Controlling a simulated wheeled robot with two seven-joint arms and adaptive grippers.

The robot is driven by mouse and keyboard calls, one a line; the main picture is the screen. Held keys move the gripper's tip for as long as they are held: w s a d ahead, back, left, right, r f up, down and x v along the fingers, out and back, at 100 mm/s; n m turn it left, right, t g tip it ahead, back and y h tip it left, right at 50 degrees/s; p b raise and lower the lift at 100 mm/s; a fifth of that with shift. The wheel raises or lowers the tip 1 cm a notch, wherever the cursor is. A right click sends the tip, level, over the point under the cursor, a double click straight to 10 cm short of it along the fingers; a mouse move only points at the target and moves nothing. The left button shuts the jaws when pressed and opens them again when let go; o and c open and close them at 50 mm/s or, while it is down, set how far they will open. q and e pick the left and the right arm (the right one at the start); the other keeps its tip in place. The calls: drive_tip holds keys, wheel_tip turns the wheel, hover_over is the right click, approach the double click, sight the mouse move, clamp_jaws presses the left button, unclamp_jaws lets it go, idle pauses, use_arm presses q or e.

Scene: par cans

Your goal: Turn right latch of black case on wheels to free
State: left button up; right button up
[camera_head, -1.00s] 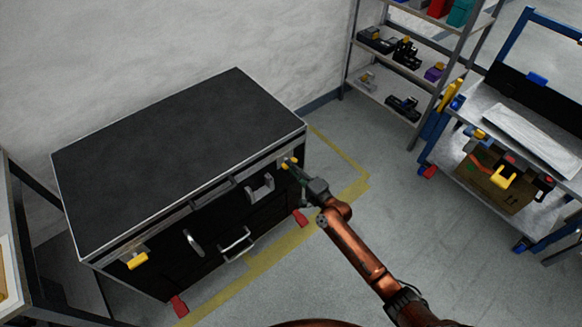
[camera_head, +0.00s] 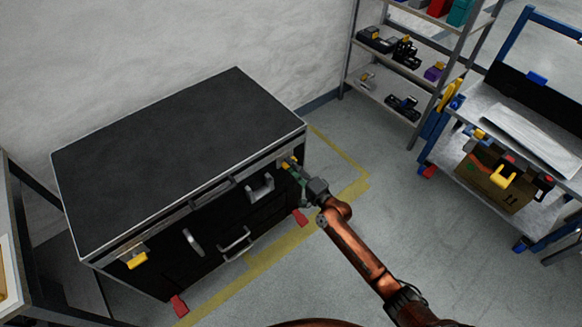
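The black case on wheels (camera_head: 180,150) stands against the wall at left, its lid down. Its right latch (camera_head: 289,163), a small yellow piece, is at the right end of the front, just under the lid edge. My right gripper (camera_head: 294,168) is at this latch, its fingertips close around or against it. The fingers are small and partly overlap the latch, so I cannot tell whether they grip it. The yellow left latch (camera_head: 137,260) is at the left end of the front. My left gripper is not in view.
Metal handles (camera_head: 236,243) stick out from the case front. Red wheel parts (camera_head: 179,305) show at its base. A blue cart (camera_head: 505,150) and a shelf (camera_head: 408,75) stand at right. The grey floor (camera_head: 440,255) between is clear.

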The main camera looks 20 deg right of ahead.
drive_tip(key=v, duration=1.2)
